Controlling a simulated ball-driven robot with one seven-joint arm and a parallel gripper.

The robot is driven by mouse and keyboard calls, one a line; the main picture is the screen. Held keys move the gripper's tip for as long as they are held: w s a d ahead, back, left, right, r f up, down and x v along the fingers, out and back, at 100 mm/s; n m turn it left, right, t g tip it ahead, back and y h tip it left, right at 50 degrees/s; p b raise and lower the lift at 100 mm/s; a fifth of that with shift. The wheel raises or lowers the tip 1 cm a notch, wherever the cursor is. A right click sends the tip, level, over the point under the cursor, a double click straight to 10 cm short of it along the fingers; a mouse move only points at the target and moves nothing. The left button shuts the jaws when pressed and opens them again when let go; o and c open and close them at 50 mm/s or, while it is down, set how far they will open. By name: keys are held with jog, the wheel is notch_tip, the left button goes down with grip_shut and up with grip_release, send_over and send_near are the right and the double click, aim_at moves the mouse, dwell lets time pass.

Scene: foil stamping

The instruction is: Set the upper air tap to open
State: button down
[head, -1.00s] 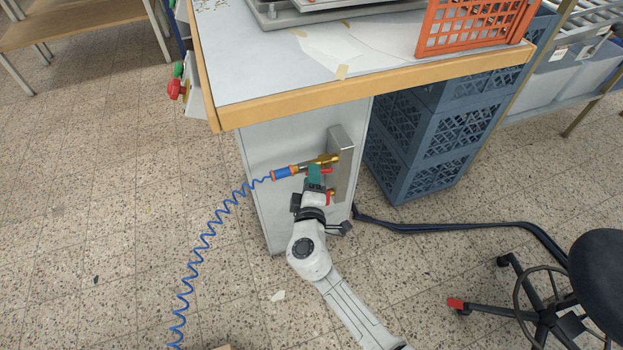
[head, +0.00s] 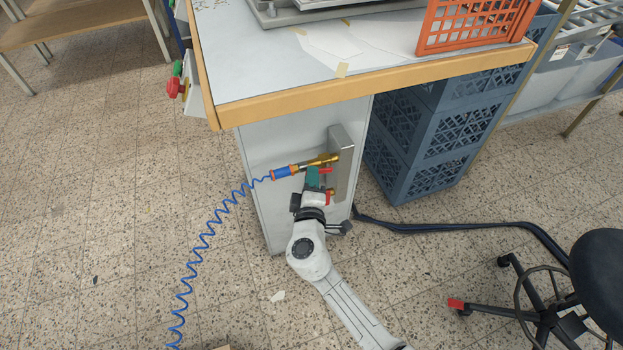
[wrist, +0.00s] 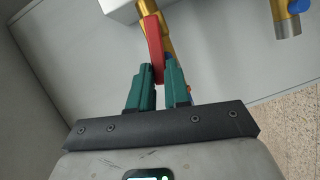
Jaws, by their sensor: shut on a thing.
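The upper air tap (head: 325,159) is a brass fitting on the grey metal block at the side of the bench. A blue-and-orange hose coupling joins its left end. Its red lever (head: 327,170) shows just right of my gripper (head: 313,178). In the wrist view, the green fingers of my gripper (wrist: 164,82) are shut on the end of the red lever (wrist: 152,40), with the brass tap body (wrist: 168,22) behind it. The fingers hide the lever's tip. A lower tap (head: 330,191) with red on it sits below on the same block.
A coiled blue hose (head: 205,240) hangs left to the floor. The bench top (head: 250,60) overhangs the taps. Blue crates (head: 415,150) stand to the right, and a black chair (head: 595,260) stands further right. Floor left of the bench is largely clear.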

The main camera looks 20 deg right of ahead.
jog(key=f+n+b, duration=0.1)
jog(key=n+b, duration=0.1)
jog(key=b, duration=0.3)
jog(key=shift+a+f+t, duration=0.1)
jog(key=shift+f+t, duration=0.2)
jog(key=shift+t, duration=0.1)
jog(key=shift+n, duration=0.3)
jog(key=c, duration=1.1)
grip_release()
jog(key=shift+r+h, duration=0.1)
jog(key=shift+h, duration=0.2)
jog(key=shift+s, duration=0.1)
jog(key=v, duration=1)
jog(key=shift+s+a+p, duration=0.1)
jog(key=shift+s+p, duration=0.2)
